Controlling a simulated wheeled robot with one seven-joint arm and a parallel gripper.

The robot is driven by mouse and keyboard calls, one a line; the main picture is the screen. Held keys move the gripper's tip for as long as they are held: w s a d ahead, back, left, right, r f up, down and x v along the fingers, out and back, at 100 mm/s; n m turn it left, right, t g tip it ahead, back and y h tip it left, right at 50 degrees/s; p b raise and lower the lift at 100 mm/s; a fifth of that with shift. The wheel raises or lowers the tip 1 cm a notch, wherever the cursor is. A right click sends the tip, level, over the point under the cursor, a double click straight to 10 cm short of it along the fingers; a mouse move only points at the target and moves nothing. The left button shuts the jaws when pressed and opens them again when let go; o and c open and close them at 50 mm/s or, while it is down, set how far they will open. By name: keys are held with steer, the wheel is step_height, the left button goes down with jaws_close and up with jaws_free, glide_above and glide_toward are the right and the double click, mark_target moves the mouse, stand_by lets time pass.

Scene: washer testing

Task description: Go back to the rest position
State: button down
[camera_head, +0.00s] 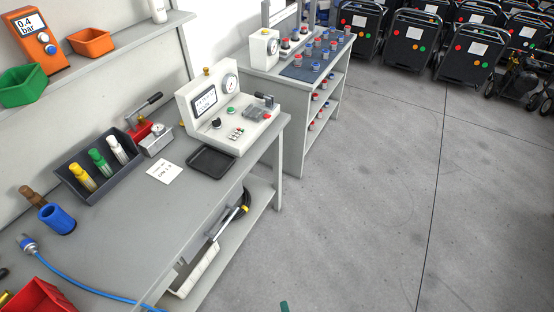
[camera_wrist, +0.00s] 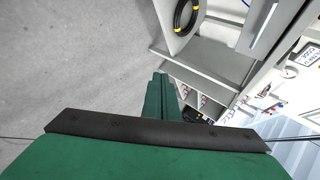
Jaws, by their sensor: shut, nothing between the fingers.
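My gripper (camera_wrist: 161,82) shows in the wrist view as narrow green fingers close together, past a wide green body with a dark bar. It is shut and empty. In the head view only a small green tip (camera_head: 284,307) shows at the bottom edge, over the floor to the right of the grey workbench (camera_head: 120,235). The rest of my arm is out of the head view. In the wrist view the fingers are seen against the floor and the bench's lower shelf, apart from the bench as far as I can tell.
On the bench stand a white test unit (camera_head: 218,112), a black tray (camera_head: 212,162), a dark bin of bottles (camera_head: 78,190) and a blue cup (camera_head: 57,219). A second bench (camera_head: 272,86) stands behind. Black machines (camera_head: 415,45) line the back. The floor (camera_head: 400,200) at right is clear.

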steer(key=s+a+r+n+t, duration=0.1)
steer(key=s+r+n, duration=0.2)
steer(key=r, duration=0.4)
steer(key=s+r+n+t+h, duration=0.1)
steer(key=s+r+n+t, duration=0.1)
steer(key=s+r+n, duration=0.2)
steer(key=s+a+r+n+t+h, duration=0.1)
steer(key=s+r+n+t, duration=0.1)
steer(key=s+r+n, duration=0.2)
step_height(320, 180, up, 6)
steer(key=n, duration=0.3)
steer(key=shift+s+a, duration=0.2)
steer(key=shift+a, duration=0.15)
